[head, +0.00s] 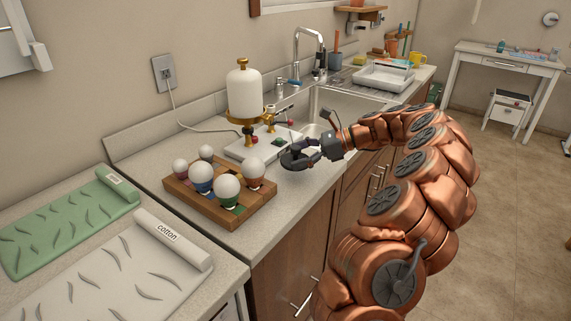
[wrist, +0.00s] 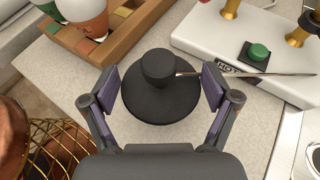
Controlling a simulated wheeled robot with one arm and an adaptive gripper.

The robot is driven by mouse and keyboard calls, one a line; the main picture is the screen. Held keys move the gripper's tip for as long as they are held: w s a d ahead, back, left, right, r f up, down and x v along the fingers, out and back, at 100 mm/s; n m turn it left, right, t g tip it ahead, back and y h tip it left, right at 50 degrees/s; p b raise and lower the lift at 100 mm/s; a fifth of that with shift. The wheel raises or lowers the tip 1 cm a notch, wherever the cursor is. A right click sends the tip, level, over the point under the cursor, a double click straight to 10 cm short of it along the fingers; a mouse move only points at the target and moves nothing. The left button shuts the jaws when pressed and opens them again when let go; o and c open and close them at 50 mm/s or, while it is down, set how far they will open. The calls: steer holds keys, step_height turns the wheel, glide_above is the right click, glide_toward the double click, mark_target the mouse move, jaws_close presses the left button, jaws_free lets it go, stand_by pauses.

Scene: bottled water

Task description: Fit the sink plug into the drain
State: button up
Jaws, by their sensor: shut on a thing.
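The sink plug (wrist: 160,92) is a round black disc with a raised knob, seen between my fingers in the wrist view. My gripper (wrist: 160,95) is shut on it, one finger at each side of the disc. In the head view my gripper (head: 300,156) is over the front of the counter, left of the sink (head: 343,103). The drain is hidden in the head view. A dark round shape at the wrist view's lower right edge is too cut off to name.
A white base (head: 262,146) with a brass-and-white dispenser (head: 244,93) stands behind my gripper. A wooden tray (head: 222,206) with several white-topped cups is to the left. A thin metal rod (wrist: 255,74) shows right of the plug. The faucet (head: 308,45) rises behind the sink.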

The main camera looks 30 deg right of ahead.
mark_target(286, 158)
steer(key=shift+w+a+f, duration=0.15)
steer(key=shift+w+a, duration=0.4)
steer(key=shift+w, duration=0.1)
steer(key=shift+w+a+f, duration=0.15)
steer(key=shift+w+a, duration=0.4)
steer(key=shift+w, duration=0.05)
steer(key=shift+f, duration=1.65)
steer(key=shift+f, duration=0.1)
steer(key=o, duration=0.9)
steer(key=shift+d, duration=0.1)
steer(key=v, duration=1)
steer(key=shift+s, duration=0.1)
steer(key=shift+v, duration=1)
